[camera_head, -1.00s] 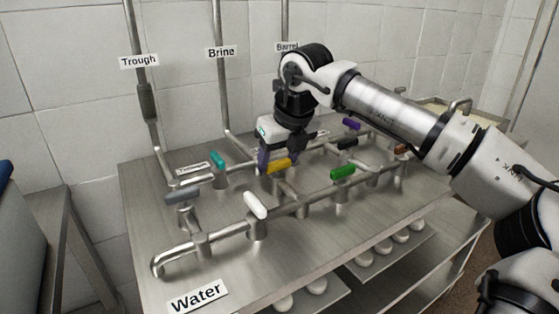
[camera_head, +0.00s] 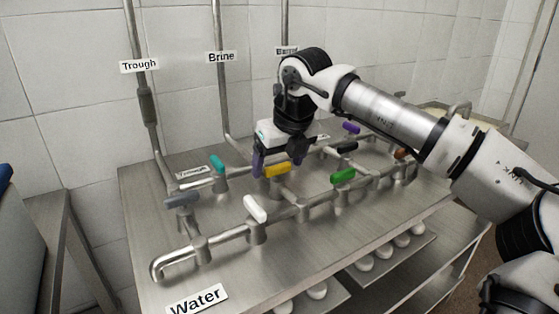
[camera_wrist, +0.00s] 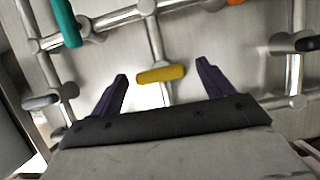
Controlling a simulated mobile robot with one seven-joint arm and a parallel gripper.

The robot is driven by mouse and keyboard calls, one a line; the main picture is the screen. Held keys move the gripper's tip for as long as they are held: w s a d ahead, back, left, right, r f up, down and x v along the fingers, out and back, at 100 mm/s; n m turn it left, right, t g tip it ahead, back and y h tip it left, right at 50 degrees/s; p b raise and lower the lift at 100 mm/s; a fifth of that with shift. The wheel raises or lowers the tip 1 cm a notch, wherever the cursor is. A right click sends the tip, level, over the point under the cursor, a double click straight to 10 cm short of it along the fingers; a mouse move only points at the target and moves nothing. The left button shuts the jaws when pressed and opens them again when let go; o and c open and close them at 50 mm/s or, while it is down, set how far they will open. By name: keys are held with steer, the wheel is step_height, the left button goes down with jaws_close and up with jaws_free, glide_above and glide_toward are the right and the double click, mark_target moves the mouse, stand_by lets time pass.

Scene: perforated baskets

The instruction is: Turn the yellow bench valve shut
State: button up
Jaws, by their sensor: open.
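The yellow valve handle (camera_head: 277,170) sits on a short pipe in the middle of the bench pipework. In the wrist view the yellow handle (camera_wrist: 161,75) lies crosswise, across its pipe, between and a little beyond my fingertips. My gripper (camera_head: 277,168) is open, with its two dark purple fingers on either side of the handle. In the wrist view my gripper (camera_wrist: 161,70) shows clear gaps between each finger and the handle, so it holds nothing. Whether the fingers reach down to the handle's height is hard to tell.
Other valve handles stand close by: teal (camera_head: 217,163), white (camera_head: 255,208), green (camera_head: 343,176), grey (camera_head: 182,200), black (camera_head: 345,147) and purple (camera_head: 351,128). Steel pipes (camera_head: 228,232) run between them. Bare steel bench top (camera_head: 330,228) lies in front.

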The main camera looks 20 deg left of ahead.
steer(key=v, duration=1.4)
steer(key=shift+p, duration=0.35)
steer(key=shift+f, duration=0.1)
